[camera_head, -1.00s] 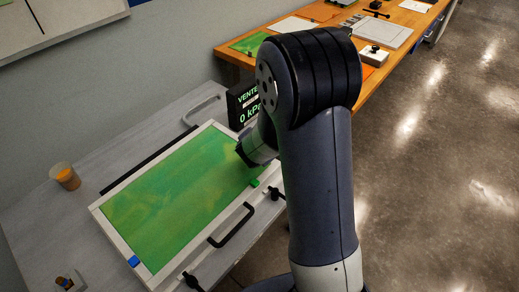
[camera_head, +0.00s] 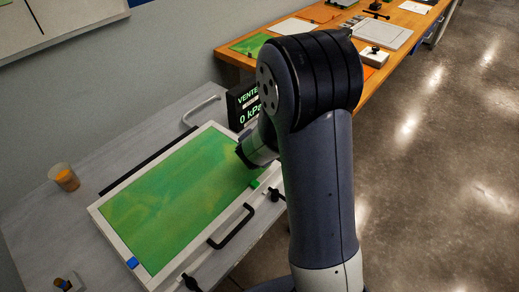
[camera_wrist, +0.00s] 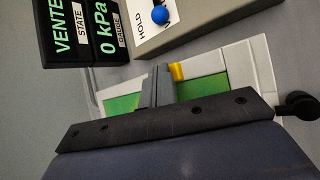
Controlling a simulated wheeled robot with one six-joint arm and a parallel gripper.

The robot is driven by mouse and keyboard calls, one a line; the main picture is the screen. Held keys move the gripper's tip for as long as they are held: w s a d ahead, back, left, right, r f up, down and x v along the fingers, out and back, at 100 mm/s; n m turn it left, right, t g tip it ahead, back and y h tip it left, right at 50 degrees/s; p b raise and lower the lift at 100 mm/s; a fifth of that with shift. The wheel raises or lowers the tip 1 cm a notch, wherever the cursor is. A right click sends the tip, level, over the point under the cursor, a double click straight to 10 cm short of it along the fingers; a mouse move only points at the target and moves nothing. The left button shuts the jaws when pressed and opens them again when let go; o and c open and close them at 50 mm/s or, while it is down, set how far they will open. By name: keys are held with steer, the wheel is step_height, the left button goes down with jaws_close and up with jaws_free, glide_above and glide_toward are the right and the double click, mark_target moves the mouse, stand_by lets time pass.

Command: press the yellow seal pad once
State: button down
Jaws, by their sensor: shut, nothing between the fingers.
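The yellow seal pad (camera_wrist: 177,71) is a small yellow block on the pale frame in the wrist view. It is just to the right of my fingertips and partly covered by them. My gripper (camera_wrist: 160,72) is shut and empty, with its dark fingers together. I cannot tell whether the fingers touch the pad. In the head view my arm hides the pad.
The white-framed green panel (camera_head: 96,212) lies on the grey bench, with a black handle (camera_head: 232,228) at its edge. The gauge display (camera_wrist: 65,35) reads VENTED, 0 kPa. A blue knob (camera_wrist: 160,15) sits on the HOLD box. An orange cup (camera_head: 65,177) stands left.

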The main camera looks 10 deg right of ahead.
steer(key=shift+r+p, duration=0.5)
steer(key=shift+r, duration=0.35)
steer(key=shift+r, duration=0.1)
step_height(320, 180, up, 5)
steer(key=p, duration=0.4)
steer(key=shift+f, duration=0.25)
step_height(320, 180, down, 2)
steer(key=shift+f+b, duration=0.15)
steer(key=shift+b, duration=0.85)
steer(key=r+p, duration=0.1)
steer(key=p, duration=0.2)
steer(key=shift+r+p, duration=2.15)
steer(key=shift+r, duration=0.55)
steer(key=shift+f, duration=0.1)
